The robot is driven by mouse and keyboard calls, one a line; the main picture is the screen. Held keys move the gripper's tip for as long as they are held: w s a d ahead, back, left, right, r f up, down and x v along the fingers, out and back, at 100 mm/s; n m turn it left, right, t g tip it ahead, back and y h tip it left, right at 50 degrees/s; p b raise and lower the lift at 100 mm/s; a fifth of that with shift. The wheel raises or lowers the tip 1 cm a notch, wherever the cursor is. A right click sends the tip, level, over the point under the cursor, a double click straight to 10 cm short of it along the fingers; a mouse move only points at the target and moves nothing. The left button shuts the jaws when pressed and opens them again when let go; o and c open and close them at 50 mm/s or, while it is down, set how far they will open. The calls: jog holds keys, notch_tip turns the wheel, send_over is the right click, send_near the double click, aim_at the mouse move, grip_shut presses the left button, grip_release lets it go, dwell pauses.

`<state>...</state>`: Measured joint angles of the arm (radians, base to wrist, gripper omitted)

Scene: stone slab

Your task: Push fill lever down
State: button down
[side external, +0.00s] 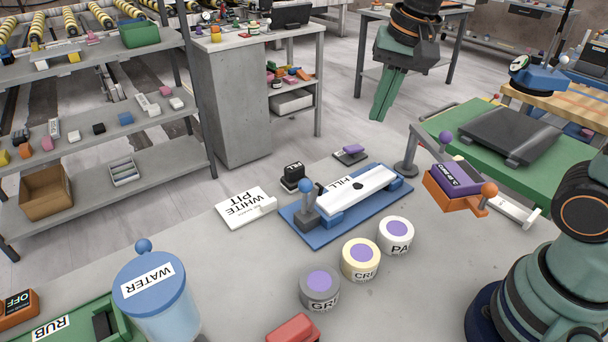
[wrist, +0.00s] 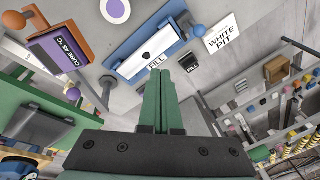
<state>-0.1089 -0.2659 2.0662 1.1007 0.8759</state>
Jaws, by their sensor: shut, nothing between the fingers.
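The fill station is a blue base (side external: 370,208) with a white bar marked FILL (side external: 352,193) on the stone slab. At its left end in the side view stands a short grey lever (side external: 307,207) topped by a blue ball (side external: 306,185); it looks upright. In the wrist view the blue ball (wrist: 198,30) is above and right of the FILL bar (wrist: 150,54). My gripper (side external: 380,118) hangs above and beyond the station in the side view, apart from it. Its green fingers (wrist: 160,76) are shut and empty, pointing toward the FILL bar in the wrist view.
A WHITE PIT plate (side external: 244,206) and a black block (side external: 293,176) lie left of the station. Round tubs, including one marked GR (side external: 320,303), stand in front. An orange and purple cure box (side external: 457,182) is at right; a WATER jar (side external: 155,310) is front left.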

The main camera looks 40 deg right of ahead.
jog(key=w+a+f+m+g, duration=0.2)
jog(key=w+a+m, duration=0.2)
jog(key=w+m, duration=0.15)
jog(key=m+g, duration=0.2)
jog(key=m, duration=0.5)
send_over(306, 197)
jog(key=d, duration=0.2)
jog(key=shift+w+f+h, duration=0.15)
jog(key=shift+w+f, duration=0.1)
jog(key=shift+f, duration=0.65)
jog(key=shift+w+f+h, duration=0.15)
jog(key=shift+w+f, duration=0.05)
jog(key=shift+f, duration=0.65)
jog(key=shift+d, duration=0.1)
notch_tip(306, 197, down, 10)
jog(key=s, duration=0.1)
jog(key=shift+d, duration=0.35)
